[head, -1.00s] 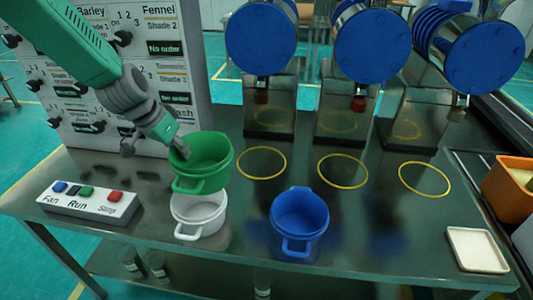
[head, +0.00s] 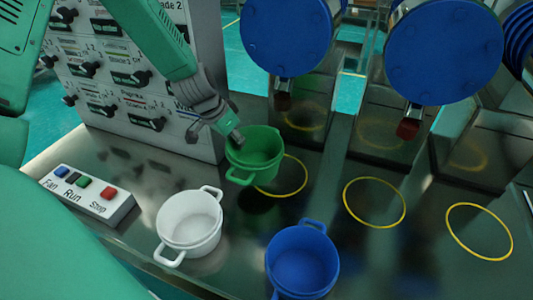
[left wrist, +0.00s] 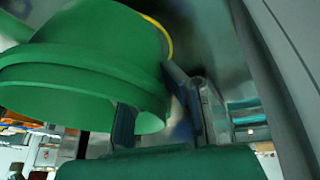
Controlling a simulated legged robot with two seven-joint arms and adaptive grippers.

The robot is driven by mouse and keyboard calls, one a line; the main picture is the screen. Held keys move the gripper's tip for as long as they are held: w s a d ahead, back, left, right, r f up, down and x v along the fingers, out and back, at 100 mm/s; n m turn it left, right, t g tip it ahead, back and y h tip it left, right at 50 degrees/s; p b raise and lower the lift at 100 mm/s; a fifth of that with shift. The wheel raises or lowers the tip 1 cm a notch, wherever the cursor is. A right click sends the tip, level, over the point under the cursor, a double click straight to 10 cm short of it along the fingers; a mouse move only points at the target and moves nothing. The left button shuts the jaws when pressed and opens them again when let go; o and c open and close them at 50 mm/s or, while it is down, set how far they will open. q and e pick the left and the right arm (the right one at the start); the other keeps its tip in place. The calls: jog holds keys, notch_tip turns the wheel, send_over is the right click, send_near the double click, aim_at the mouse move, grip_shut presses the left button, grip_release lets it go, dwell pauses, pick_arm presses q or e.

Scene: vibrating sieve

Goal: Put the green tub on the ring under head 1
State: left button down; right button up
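The green tub (head: 262,144) is held upright by my left gripper (head: 236,138), which grips its left rim side. In the left wrist view the tub (left wrist: 85,60) fills the upper left, with its wall between my left fingers (left wrist: 160,115). The tub overlaps the left part of the yellow ring (head: 304,181) under the leftmost blue-ended head (head: 288,35), which I take as head 1. The tub appears to be just above the table; its exact height is hard to tell. My right gripper is not in view.
A white tub (head: 190,222) and a blue tub (head: 302,262) stand in front on the dark table (head: 370,255). A button box (head: 88,195) is at left, and a switch panel (head: 130,75) behind my left arm. Two other yellow rings (head: 375,203) (head: 479,232) to the right are empty.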

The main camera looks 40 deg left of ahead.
aim_at(250, 151)
pick_arm(q)
notch_tip(250, 151, down, 6)
jog(key=shift+f+b, duration=0.15)
jog(key=shift+b, duration=0.3)
jog(key=w, duration=0.2)
jog(key=w+d, duration=0.1)
jog(key=shift+w+r, duration=0.25)
jog(key=shift+w, duration=0.15)
jog(key=w+d, duration=0.1)
jog(key=w, duration=0.1)
jog(key=w+d, duration=0.1)
jog(key=shift+w+d+r, duration=0.1)
jog(key=shift+w, duration=0.25)
jog(key=shift+f, duration=0.65)
jog(key=shift+s+a, duration=0.1)
jog(key=shift+a, duration=0.1)
jog(key=c, duration=1.7)
grip_release()
jog(key=shift+a, duration=0.1)
